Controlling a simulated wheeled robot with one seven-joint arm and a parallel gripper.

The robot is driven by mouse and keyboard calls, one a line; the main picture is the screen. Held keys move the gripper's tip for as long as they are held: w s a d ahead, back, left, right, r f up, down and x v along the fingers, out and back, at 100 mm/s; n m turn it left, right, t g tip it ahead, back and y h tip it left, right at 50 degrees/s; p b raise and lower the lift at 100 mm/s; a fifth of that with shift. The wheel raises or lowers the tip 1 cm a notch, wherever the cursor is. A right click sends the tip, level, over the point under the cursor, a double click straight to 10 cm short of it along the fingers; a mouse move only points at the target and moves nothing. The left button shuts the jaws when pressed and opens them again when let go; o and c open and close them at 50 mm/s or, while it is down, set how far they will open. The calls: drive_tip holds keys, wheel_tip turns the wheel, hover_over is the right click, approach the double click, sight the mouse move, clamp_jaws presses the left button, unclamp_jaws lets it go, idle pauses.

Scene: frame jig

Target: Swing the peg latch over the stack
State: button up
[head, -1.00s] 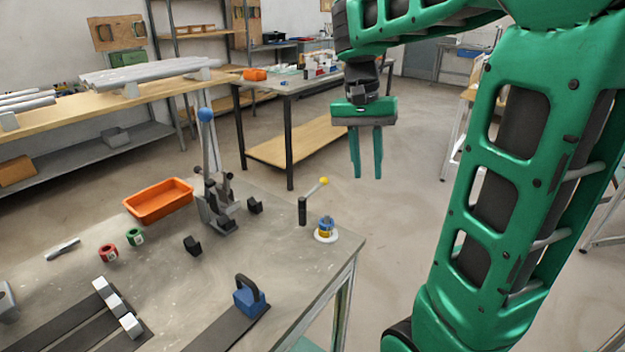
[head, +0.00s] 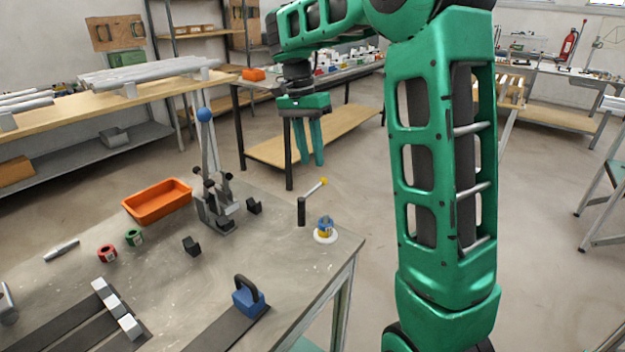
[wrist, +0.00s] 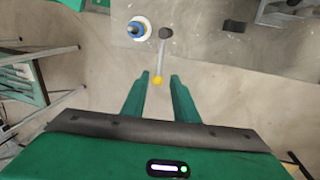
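The peg latch is a black post (head: 301,211) with a thin grey arm ending in a yellow knob (head: 323,181). It stands near the table's far right edge, its arm pointing up and to the right. The stack (head: 325,230), blue and yellow rings on a white base, stands just right of the post, and the latch arm is not over it. My gripper (head: 312,163) is open and empty, pointing down, above and beyond the latch. In the wrist view the yellow knob (wrist: 158,80) appears between the fingertips, with the stack (wrist: 138,28) to the left of the post (wrist: 166,33).
An orange tray (head: 158,203) and red and green rings are further left. The table surface around the stack is mostly clear.

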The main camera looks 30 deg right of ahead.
wheel_tip(320, 180, down, 7)
drive_tip(key=s, duration=0.1)
drive_tip(key=shift+s+d, duration=0.15)
drive_tip(key=shift+d, duration=0.1)
drive_tip(key=shift+r, duration=0.1)
clamp_jaws()
idle(1.3)
